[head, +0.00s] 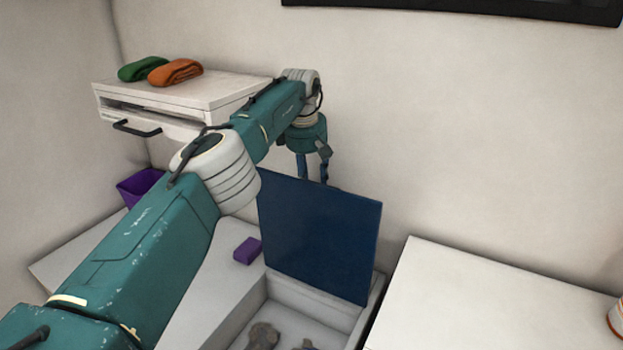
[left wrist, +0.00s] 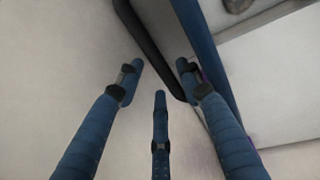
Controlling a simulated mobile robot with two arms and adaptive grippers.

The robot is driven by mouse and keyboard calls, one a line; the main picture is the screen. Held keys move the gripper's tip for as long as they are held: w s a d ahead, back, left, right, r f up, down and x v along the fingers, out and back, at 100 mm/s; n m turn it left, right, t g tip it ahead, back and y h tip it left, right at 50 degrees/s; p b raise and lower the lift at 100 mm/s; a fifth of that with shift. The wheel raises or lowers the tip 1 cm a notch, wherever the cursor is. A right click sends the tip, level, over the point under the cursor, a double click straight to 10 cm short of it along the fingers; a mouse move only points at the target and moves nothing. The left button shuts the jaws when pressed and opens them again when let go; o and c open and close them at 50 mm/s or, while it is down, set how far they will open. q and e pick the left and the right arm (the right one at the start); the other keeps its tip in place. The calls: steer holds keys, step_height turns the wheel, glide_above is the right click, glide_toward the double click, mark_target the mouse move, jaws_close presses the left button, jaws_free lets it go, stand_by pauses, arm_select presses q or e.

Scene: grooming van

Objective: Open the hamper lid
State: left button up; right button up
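The hamper (head: 318,297) is a white open-topped box at the lower middle of the head view. Its dark blue lid (head: 320,235) stands up steeply at the back, and the inside is visible. My left gripper (head: 318,175) is behind the lid's upper edge, with its fingertips partly hidden. In the left wrist view, my left gripper (left wrist: 160,85) has its fingertips apart. A dark bar (left wrist: 146,40) runs between them, close to the right finger; contact is unclear. The lid's edge (left wrist: 207,50) passes beside that finger. My right gripper is not in view.
Grey items (head: 263,335) lie inside the hamper. A purple block (head: 247,250) and purple bin (head: 138,187) are at left. A white drawer unit (head: 215,92) holds green (head: 142,68) and orange (head: 176,72) rolls. The right-hand white surface (head: 480,300) is mostly clear.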

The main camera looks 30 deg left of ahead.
arm_select(q)
steer(key=shift+w+r, duration=0.1)
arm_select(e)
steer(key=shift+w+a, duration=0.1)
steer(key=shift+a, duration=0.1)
arm_select(q)
steer(key=shift+s+r, duration=0.25)
steer(key=shift+r, duration=0.95)
steer(key=shift+s+r, duration=0.3)
steer(key=shift+r, duration=0.95)
steer(key=shift+s+r, duration=0.25)
steer(key=shift+r, duration=0.95)
steer(key=shift+w+a, duration=0.1)
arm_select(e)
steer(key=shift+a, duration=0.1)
